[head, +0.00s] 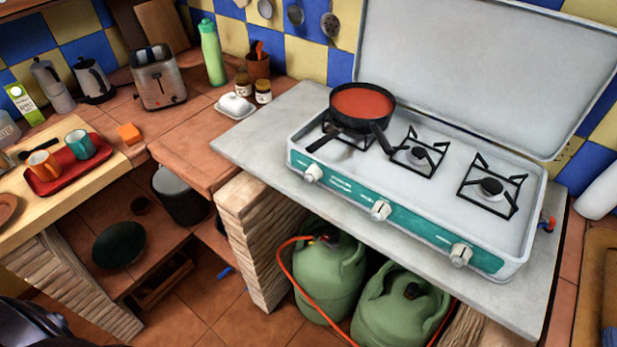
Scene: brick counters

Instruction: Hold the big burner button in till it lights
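A white camping stove (520,235) with a teal front panel stands on a grey slab, its lid raised behind it. Three white knobs sit on the front: a left knob (313,173), a middle knob (380,209) and a right knob (460,255). They look alike in size, and I cannot tell which is the big burner's. A dark pan (362,102) with red contents covers the left burner. The middle burner (419,154) and right burner (490,187) are bare and show no flame. Under the pan I cannot tell. Neither of my grippers is in view.
Two green gas bottles (328,272) (404,308) with an orange hose stand below the slab. A toaster (158,78), green bottle (212,52) and butter dish (235,106) stand left of the stove. A red tray (45,186) with mugs lies far left. The space before the knobs is clear.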

